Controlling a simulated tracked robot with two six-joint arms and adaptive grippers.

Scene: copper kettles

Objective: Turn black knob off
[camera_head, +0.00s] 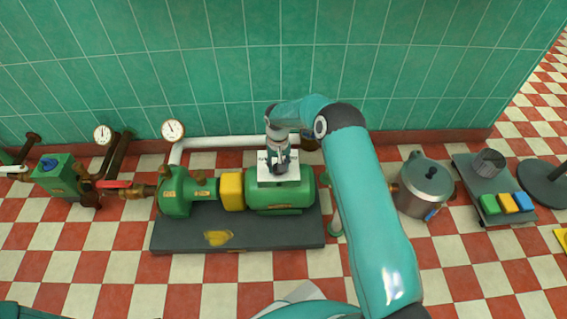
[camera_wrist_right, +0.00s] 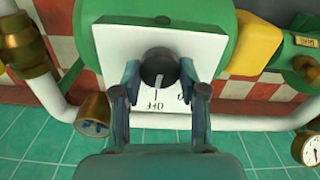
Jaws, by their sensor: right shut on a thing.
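The black knob (camera_wrist_right: 158,66) sits on a white plate (camera_wrist_right: 125,45) on the green pump motor (camera_wrist_right: 160,10). The knob's pale pointer line points toward the word OFF on the plate in the right wrist view. My right gripper (camera_wrist_right: 160,75) is shut on the knob, with a finger on each side. In the head view my right gripper (camera_head: 279,170) comes down over the white plate (camera_head: 291,160) and mostly hides the knob. My left gripper is not in view.
The pump stands on a dark base (camera_head: 275,237) by the green tiled wall. A white pipe (camera_head: 225,142) and gauges run behind it. A metal pot (camera_head: 424,187) and a grey box with coloured buttons (camera_head: 490,182) stand to the right. Checkered floor is clear in front.

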